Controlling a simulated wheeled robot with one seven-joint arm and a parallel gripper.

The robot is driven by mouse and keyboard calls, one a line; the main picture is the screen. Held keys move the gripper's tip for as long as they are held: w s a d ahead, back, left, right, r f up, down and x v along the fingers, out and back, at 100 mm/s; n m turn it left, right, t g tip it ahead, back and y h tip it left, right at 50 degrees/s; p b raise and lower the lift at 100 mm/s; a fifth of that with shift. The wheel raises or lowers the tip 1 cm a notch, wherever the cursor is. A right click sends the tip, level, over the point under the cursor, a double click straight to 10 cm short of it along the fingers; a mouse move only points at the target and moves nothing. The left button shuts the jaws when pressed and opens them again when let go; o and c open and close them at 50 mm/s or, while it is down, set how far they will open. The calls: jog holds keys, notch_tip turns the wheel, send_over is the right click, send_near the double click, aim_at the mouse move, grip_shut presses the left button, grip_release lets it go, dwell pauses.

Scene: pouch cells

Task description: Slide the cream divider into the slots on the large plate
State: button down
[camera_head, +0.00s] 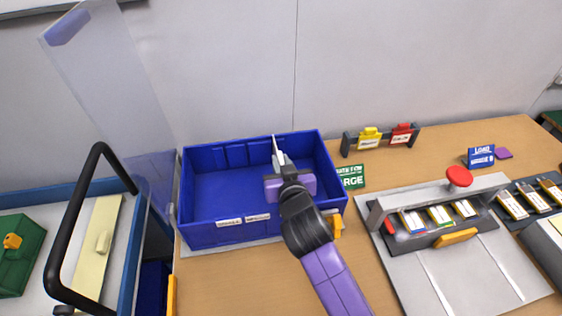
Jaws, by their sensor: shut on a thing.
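My gripper (281,168) is over the right part of a blue open bin (205,234). It is shut on a thin pale piece (277,149) that stands up nearly edge-on; I cannot tell if this is the cream divider. A cream panel with a cream knob (96,250) lies in the blue-edged cart at the left. A large grey plate (402,262) lies at the right, with thin pale lines across its front part. I cannot tell if these lines are slots. The bin's back wall shows upright ribs, and its floor looks bare.
A clear panel (115,100) and black handle (85,215) rise at the left. A grey fixture with a red knob (459,176) and several cells stands on the plate. A tag rack (381,140) stands behind. The wooden table (222,284) is clear before the bin.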

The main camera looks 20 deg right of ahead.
jog(key=shift+f+b, duration=1.1)
jog(key=shift+f, duration=0.25)
jog(key=c, duration=1.3)
grip_release()
jog(key=shift+s+f, duration=0.1)
jog(key=v, duration=0.6)
jog(key=shift+s+a+r+b, duration=0.1)
jog(key=shift+s+r+b, duration=0.15)
jog(key=shift+s+b, duration=0.1)
jog(key=shift+s+a+r, duration=0.1)
jog(key=shift+s+r, duration=0.1)
jog(key=shift+s, duration=0.2)
